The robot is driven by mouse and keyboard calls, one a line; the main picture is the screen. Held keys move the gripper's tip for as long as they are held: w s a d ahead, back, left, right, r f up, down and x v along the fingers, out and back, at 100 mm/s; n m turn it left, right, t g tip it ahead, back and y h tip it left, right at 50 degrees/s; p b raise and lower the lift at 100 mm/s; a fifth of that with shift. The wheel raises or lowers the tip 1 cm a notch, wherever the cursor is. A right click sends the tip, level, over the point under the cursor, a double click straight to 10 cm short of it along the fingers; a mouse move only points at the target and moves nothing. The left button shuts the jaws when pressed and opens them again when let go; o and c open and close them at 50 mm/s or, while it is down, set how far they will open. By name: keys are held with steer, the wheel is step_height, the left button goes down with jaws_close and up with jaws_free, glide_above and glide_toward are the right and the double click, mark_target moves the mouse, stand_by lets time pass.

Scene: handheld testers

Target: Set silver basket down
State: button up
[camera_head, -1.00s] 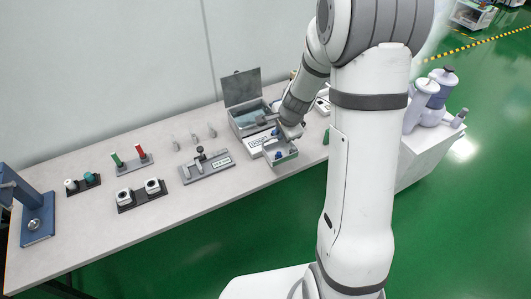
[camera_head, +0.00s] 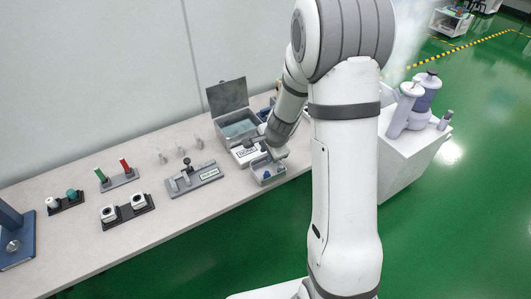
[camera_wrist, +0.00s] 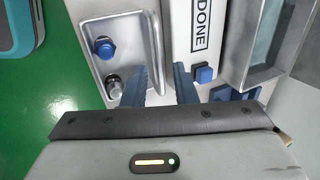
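The silver basket (camera_head: 270,180) is near the table's front edge in the head view, right of the grey fixture and in front of the DONE sign. It looks level and seems to rest on the table. My gripper (camera_wrist: 160,84) is at the basket's right wall. Its fingers are apart, one on each side of the wall, with visible gaps. My wrist hides the basket's near end.
A white DONE box (camera_wrist: 190,45) stands close to the right finger. An open grey lidded box (camera_head: 236,124) is behind. A grey clamp fixture (camera_head: 194,178) and black tray with white parts (camera_head: 127,212) are to the left. Green floor lies past the front edge.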

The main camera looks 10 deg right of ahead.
steer(key=p+v, duration=0.3)
steer(key=v, duration=0.8)
steer(key=s+r+n, duration=0.4)
steer(key=s+n, duration=0.1)
steer(key=s, duration=0.2)
steer(key=s+a+r+n+g, duration=0.1)
steer(key=s+r+n, duration=0.3)
steer(key=s, duration=0.3)
steer(key=s+r+n+h, duration=0.1)
steer(key=s+r+n, duration=0.3)
steer(key=s, duration=0.3)
steer(key=shift+a+r+n+g, duration=0.2)
steer(key=shift+a+n+g, duration=0.1)
steer(key=shift+n, duration=0.5)
steer(key=shift+w+d, duration=0.1)
